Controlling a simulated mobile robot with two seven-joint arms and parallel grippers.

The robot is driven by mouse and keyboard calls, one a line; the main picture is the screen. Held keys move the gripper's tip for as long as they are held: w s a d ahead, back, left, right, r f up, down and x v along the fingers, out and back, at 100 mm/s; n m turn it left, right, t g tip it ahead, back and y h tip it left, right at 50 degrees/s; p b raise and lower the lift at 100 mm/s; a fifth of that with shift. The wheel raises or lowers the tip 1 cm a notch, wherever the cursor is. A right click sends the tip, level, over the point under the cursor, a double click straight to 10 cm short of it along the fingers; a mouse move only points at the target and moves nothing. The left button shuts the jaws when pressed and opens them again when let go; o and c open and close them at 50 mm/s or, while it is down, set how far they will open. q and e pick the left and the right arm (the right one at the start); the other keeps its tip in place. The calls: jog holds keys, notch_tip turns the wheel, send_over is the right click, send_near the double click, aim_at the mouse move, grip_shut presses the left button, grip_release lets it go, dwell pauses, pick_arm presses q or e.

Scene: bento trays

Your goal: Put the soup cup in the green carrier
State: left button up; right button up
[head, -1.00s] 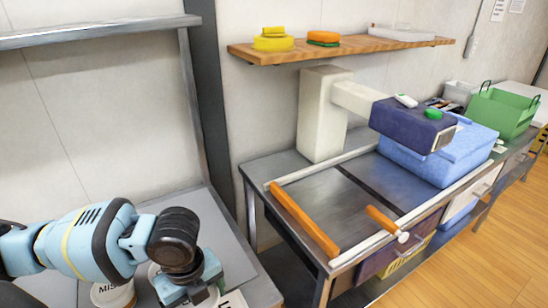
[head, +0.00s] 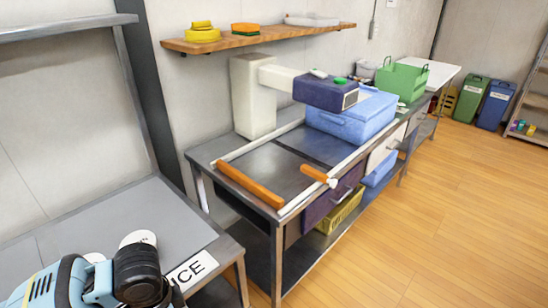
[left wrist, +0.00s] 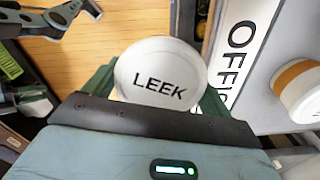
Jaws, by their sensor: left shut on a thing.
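The soup cup (left wrist: 160,78), with a white round lid marked LEEK, is between the green fingers of my left gripper (left wrist: 158,92) in the left wrist view. The gripper is shut on it, and its body hides the cup's lower part. In the head view my left wrist is at the bottom left, and the fingers and held cup are not clearly visible. The green carrier (head: 400,82), a box with dark handles, stands on the far counter beyond the blue bin. My right gripper (left wrist: 78,14) shows at the top left of the left wrist view, its fingers apart and empty.
Another white-lidded cup (head: 138,238) stands on the near grey table (head: 115,215) by an OFFICE sign (head: 190,270). A blue bin (head: 352,115), a pale post with a purple head (head: 325,93) and an orange bar (head: 250,185) occupy the counter. Wooden floor (head: 440,210) is clear at right.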

pick_arm(q)
jog(key=n, duration=0.2)
jog(key=f+n, duration=0.1)
jog(key=n, duration=0.1)
jog(key=d+f+n, duration=0.1)
jog(key=n, duration=0.1)
jog(key=shift+s+f+n, duration=0.25)
jog(key=shift+s+n, duration=0.05)
jog(key=shift+s, duration=0.05)
jog(key=n, duration=0.1)
jog(key=f+n, duration=0.1)
jog(key=n, duration=0.1)
jog(key=f+n, duration=0.1)
jog(key=shift+s+d+n, duration=0.15)
jog(key=shift+n, duration=0.15)
jog(key=shift+d, duration=0.15)
